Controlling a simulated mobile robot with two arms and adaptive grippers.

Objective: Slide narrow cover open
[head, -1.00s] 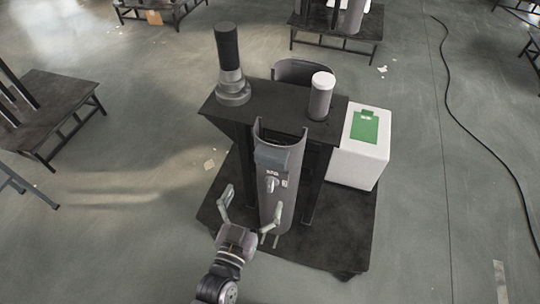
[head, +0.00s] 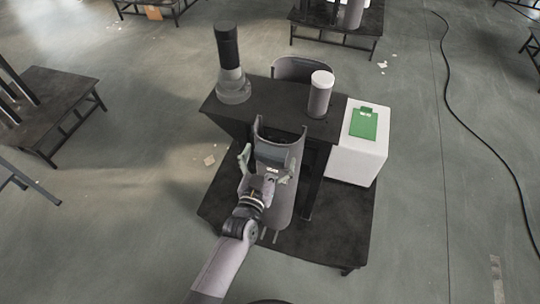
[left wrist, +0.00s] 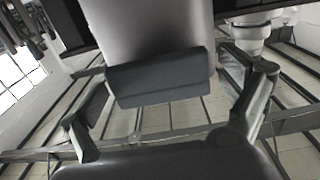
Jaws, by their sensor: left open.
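The narrow grey cover (head: 284,205) is a tall curved panel on the front of the black stand. A dark block (head: 272,153) is on its upper part; a white label shows just below. In the left wrist view, a pale grey panel (left wrist: 150,30) ends at the dark block (left wrist: 160,78). My left gripper (head: 264,163) is open in front of the cover. Its fingers are spread to either side of the dark block, and I see a gap between block and fingers in the left wrist view (left wrist: 170,98). The gripper and arm hide part of the cover. My right gripper is not in view.
A dark cylinder on a grey base (head: 230,75) and a white-topped cylinder (head: 320,95) stand on the black top (head: 275,98). A white box (head: 355,160) with a green panel (head: 364,123) stands to the right.

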